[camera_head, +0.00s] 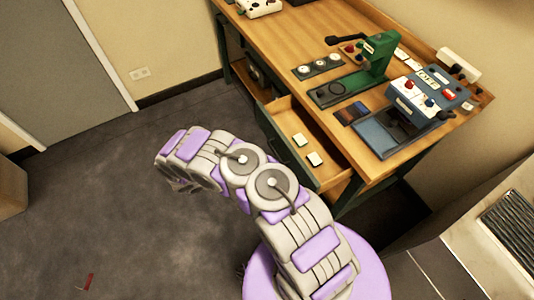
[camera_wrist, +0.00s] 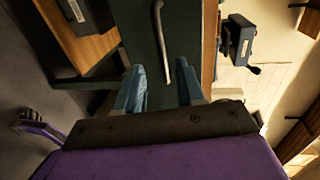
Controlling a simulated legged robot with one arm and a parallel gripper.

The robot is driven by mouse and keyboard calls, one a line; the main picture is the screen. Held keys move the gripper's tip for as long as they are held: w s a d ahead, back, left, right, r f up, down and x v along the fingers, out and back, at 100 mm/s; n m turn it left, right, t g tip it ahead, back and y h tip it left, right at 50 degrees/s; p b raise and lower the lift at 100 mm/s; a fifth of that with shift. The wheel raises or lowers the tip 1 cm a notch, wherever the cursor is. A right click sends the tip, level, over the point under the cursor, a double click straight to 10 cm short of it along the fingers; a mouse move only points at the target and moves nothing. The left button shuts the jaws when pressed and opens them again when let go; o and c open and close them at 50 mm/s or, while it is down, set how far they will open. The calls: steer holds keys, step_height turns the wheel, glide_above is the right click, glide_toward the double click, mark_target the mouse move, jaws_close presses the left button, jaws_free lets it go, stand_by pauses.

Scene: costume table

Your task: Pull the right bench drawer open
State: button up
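The right bench drawer (camera_head: 284,118) is pulled out from the wooden bench in the head view, with its inside showing. Its front is dark green. Two small pale blocks (camera_head: 307,149) lie in it. In the wrist view a dark green panel (camera_wrist: 185,40) carries a long grey metal handle (camera_wrist: 158,32). My gripper (camera_wrist: 160,67) is open, with its two blue fingers spread on either side of the handle's near end. A gap shows between the fingers and the handle. My arm hides the handle in the head view.
On the wooden bench top (camera_head: 285,45) stand a green press (camera_head: 378,52), a blue-grey machine (camera_head: 428,97) and a dial panel (camera_head: 318,67). A pale counter (camera_head: 500,250) is at the right. The grey floor (camera_head: 90,220) is mostly clear at left, with a small red item (camera_head: 88,281).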

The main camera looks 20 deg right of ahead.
steer(key=w+p+v, duration=0.1)
steer(key=v, duration=0.9)
steer(key=shift+s+a, duration=0.4)
steer(key=shift+s, duration=0.05)
